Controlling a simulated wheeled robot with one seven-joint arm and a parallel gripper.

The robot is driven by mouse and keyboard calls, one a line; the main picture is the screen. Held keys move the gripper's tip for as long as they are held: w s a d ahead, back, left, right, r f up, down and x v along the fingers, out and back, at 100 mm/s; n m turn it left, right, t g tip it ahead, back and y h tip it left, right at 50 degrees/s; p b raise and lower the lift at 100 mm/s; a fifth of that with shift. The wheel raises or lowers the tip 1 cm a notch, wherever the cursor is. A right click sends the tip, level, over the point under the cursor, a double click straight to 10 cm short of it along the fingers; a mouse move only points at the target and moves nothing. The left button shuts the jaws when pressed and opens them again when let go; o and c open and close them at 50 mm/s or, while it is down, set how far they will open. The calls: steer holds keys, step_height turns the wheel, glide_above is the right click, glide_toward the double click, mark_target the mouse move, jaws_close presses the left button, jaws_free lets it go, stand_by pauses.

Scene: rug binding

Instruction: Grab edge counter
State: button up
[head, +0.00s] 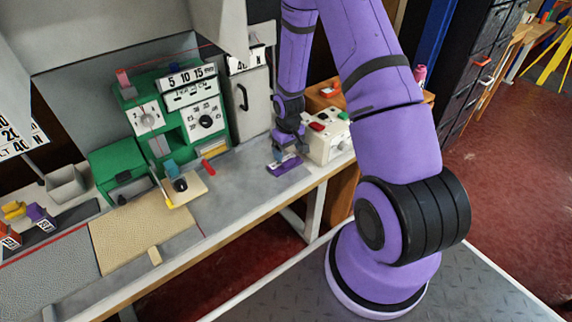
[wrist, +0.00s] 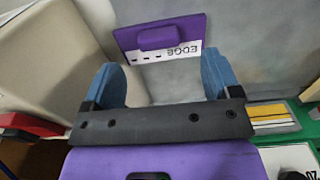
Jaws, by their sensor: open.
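The edge counter (wrist: 160,38) is a flat purple piece with a raised purple knob and a white strip reading "EDGE". It lies on the grey bench top, and in the head view it shows as a small purple slab (head: 285,167). My gripper (wrist: 162,76) is open, with its two blue fingers spread apart and nothing between them. In the wrist view the counter lies just beyond the fingertips. In the head view my gripper (head: 289,146) points down just behind the counter. I cannot tell the exact height between them.
A white machine (head: 328,138) with red and green buttons stands close to the right of my gripper. A green machine (head: 178,118) with dials stands to the left. A tan board (head: 140,232) lies farther left. The grey bench (head: 235,195) in front of the counter is clear.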

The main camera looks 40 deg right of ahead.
mark_target(288, 160)
steer(key=shift+w+f, duration=0.15)
steer(key=shift+f, duration=1.2)
steer(key=shift+w+f, duration=0.15)
steer(key=shift+f, duration=1.2)
steer(key=shift+d, duration=0.1)
steer(key=c, duration=1)
